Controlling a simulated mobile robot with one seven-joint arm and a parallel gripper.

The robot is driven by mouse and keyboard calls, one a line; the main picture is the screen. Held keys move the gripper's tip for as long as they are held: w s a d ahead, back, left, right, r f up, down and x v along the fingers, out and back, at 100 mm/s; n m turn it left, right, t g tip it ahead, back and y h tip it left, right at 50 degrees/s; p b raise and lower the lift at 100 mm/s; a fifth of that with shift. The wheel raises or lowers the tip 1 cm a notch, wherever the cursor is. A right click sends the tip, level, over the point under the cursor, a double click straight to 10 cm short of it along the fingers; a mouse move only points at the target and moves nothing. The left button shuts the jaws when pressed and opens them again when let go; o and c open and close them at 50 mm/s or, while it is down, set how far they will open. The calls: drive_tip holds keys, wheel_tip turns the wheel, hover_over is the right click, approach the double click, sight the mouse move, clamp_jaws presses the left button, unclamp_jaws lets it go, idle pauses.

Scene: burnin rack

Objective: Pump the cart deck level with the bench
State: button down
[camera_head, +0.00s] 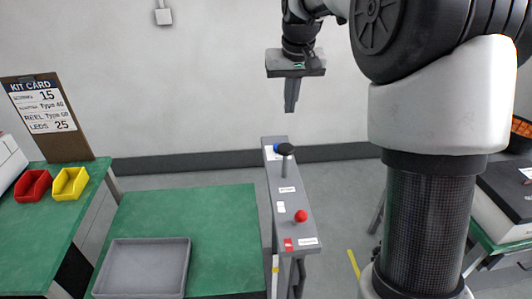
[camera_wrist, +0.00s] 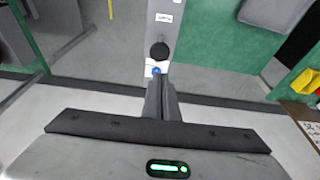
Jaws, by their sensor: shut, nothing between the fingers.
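The cart deck (camera_head: 220,235) is a green surface in the middle of the head view; it also shows in the wrist view (camera_wrist: 215,45). The bench (camera_head: 60,215) is green-topped and stands at the left; the deck looks lower than it. A grey control post (camera_head: 290,210) stands at the deck's right side, with a black knob (camera_head: 285,149), a blue part and a red button (camera_head: 300,216). The knob also shows in the wrist view (camera_wrist: 159,50). My gripper (camera_head: 290,108) is shut and empty, pointing down above the post's far end, apart from the knob.
A grey tray (camera_head: 145,268) sits on the deck. Red (camera_head: 33,186) and yellow (camera_head: 70,184) bins and a kit card (camera_head: 45,115) stand on the bench. Another table with equipment (camera_head: 505,190) is at the right. Open floor lies between post and right table.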

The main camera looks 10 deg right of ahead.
idle(0.3)
hover_over(285, 147)
drive_tip(key=s, duration=0.1)
wheel_tip(285, 147, down, 12)
drive_tip(key=shift+s+f, duration=0.1)
drive_tip(key=shift+f, duration=0.7)
drive_tip(key=shift+f, duration=0.1)
